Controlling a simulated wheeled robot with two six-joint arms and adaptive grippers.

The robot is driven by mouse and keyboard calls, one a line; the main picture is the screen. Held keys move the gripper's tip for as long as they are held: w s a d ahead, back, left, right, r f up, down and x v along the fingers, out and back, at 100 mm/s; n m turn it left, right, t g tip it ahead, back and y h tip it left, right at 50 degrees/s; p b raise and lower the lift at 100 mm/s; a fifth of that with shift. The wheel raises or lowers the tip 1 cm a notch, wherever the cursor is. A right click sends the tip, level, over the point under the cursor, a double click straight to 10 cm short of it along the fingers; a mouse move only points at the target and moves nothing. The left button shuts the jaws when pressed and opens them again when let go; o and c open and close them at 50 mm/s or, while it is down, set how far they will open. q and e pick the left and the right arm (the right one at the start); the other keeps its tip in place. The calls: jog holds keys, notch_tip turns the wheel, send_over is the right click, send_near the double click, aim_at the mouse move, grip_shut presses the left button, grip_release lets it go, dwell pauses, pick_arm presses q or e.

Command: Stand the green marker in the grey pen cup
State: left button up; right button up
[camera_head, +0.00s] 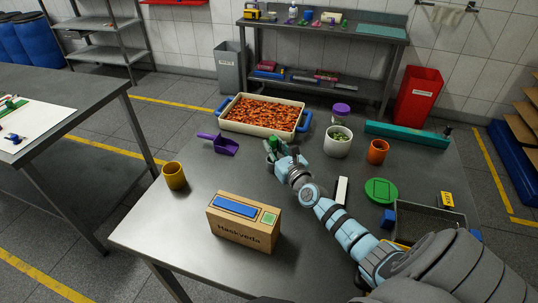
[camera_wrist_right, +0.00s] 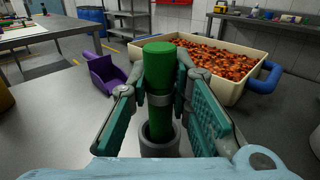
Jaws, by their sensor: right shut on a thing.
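The green marker (camera_wrist_right: 160,75) stands upright between the fingers of my right gripper (camera_wrist_right: 163,98) in the right wrist view, with a grey band around its middle. My right gripper is shut on it. Its lower end is inside the mouth of the grey pen cup (camera_wrist_right: 160,150), directly below the fingers. I cannot tell whether it touches the cup's bottom. In the head view my right gripper (camera_head: 273,152) is near the middle of the table, with the green marker (camera_head: 275,143) at its tip; the gripper mostly hides the cup there. My left gripper is not in view.
A cream tray of orange pieces (camera_head: 230,124) lies behind the gripper. A purple scoop (camera_head: 224,147) and yellow cup (camera_head: 174,176) are left, and a cardboard box (camera_head: 240,238) is in front. A white tub (camera_head: 337,149) and orange cup (camera_head: 377,156) stand right.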

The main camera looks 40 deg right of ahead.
aim_at(275, 148)
jog(key=shift+p, duration=0.3)
jog(key=shift+f, duration=0.2)
jog(key=o, duration=0.9)
jog(key=shift+s, duration=0.1)
jog(key=s+p, duration=0.1)
jog(key=s, duration=0.1)
jog(key=s+a+p, duration=0.1)
jog(key=s, duration=0.2)
jog(key=shift+s+r, duration=0.1)
jog(key=shift+s, duration=0.05)
jog(key=s, duration=0.3)
jog(key=s+a, duration=0.1)
jog(key=s, duration=0.4)
jog(key=shift+s+a, duration=0.25)
jog(key=shift+s, duration=0.15)
